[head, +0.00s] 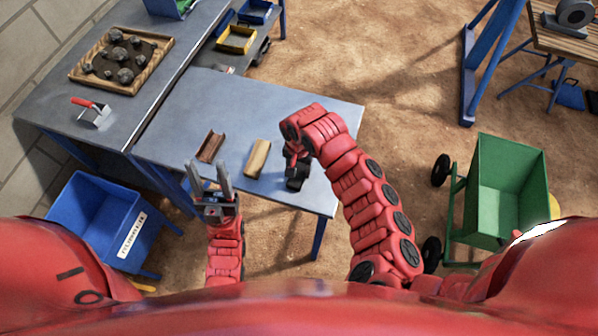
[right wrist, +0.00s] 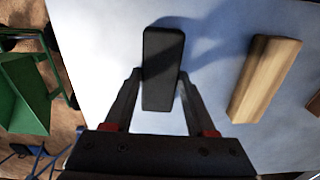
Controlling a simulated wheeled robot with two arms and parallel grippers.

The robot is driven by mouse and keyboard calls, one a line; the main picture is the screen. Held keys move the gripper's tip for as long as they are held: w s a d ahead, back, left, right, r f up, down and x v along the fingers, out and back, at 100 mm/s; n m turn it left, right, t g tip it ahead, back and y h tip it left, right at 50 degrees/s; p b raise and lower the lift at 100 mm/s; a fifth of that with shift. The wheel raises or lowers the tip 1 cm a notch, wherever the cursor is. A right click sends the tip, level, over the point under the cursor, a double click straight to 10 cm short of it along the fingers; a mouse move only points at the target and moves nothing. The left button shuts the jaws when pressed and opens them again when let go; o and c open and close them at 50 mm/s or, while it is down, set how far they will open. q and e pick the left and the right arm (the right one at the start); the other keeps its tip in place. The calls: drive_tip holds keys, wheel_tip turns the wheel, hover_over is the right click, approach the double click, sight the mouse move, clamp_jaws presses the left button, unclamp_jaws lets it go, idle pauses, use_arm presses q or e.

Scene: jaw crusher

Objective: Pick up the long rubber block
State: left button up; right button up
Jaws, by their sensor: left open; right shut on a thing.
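The long black rubber block (right wrist: 163,60) lies lengthwise between the two fingers of my right gripper (right wrist: 160,80) in the right wrist view, with a finger against each side. In the head view the black block (head: 296,184) is near the right part of the grey table, partly covered by my right gripper (head: 297,166). Its shadow falls on the table; I cannot tell whether it touches the surface. My left gripper (head: 207,172) is open and empty near the table's front edge, its fingers pointing up in the picture.
A pale wooden block (head: 258,158) and a brown channel-shaped piece (head: 211,146) lie on the table (head: 190,110), left of the black block. A rock tray (head: 163,60) and trowel (head: 92,108) rest on the left bench. A blue bin (head: 90,215) and green cart (head: 510,180) flank the table.

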clamp_jaws()
drive_tip(key=shift+r, duration=0.2)
